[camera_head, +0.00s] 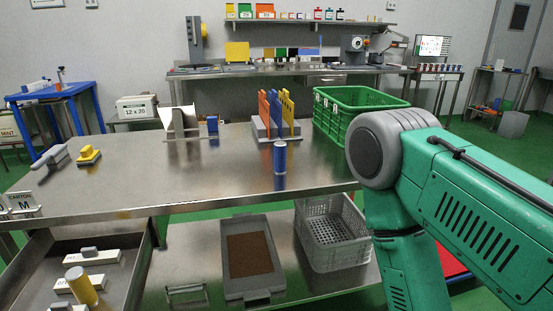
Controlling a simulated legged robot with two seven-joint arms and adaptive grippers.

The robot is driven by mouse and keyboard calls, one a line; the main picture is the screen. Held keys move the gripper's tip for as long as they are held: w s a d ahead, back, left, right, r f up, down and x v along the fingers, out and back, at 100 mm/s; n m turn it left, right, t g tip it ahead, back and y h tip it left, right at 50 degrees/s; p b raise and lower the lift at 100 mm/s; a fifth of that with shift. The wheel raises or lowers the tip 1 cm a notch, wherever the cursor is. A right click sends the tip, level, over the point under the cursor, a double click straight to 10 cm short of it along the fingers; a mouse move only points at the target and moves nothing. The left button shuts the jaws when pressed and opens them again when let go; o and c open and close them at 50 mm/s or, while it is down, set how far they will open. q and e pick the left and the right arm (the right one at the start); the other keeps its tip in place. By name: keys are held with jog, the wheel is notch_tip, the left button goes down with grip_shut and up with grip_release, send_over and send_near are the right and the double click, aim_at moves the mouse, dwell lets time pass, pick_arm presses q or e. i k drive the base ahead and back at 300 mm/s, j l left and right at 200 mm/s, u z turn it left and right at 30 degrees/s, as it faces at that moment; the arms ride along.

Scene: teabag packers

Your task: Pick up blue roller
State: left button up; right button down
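A blue cylinder (280,157), which looks like the blue roller, stands upright near the front edge of the steel table (225,165). Its reflection shows on the shiny top below it. Nothing touches it. My green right arm comes in from the right and bends down in front of the table's right end, well to the right of the cylinder. Its gripper is out of the picture. My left arm and gripper do not show.
A rack with orange, blue and yellow panels (275,120) stands behind the cylinder, with a green crate (345,120) to its right. A grey tray (250,296) and grey basket (330,250) are on the lower shelf. The tabletop around the cylinder is clear.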

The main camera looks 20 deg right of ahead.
aim_at(280, 147)
jog(key=i+l+z, duration=0.15)
jog(key=l, duration=0.35)
jog(key=i+l+z, duration=0.15)
jog(key=i+l, duration=0.2)
jog(key=i+l+z, duration=0.15)
jog(key=i+l, duration=0.15)
jog(key=l, duration=0.2)
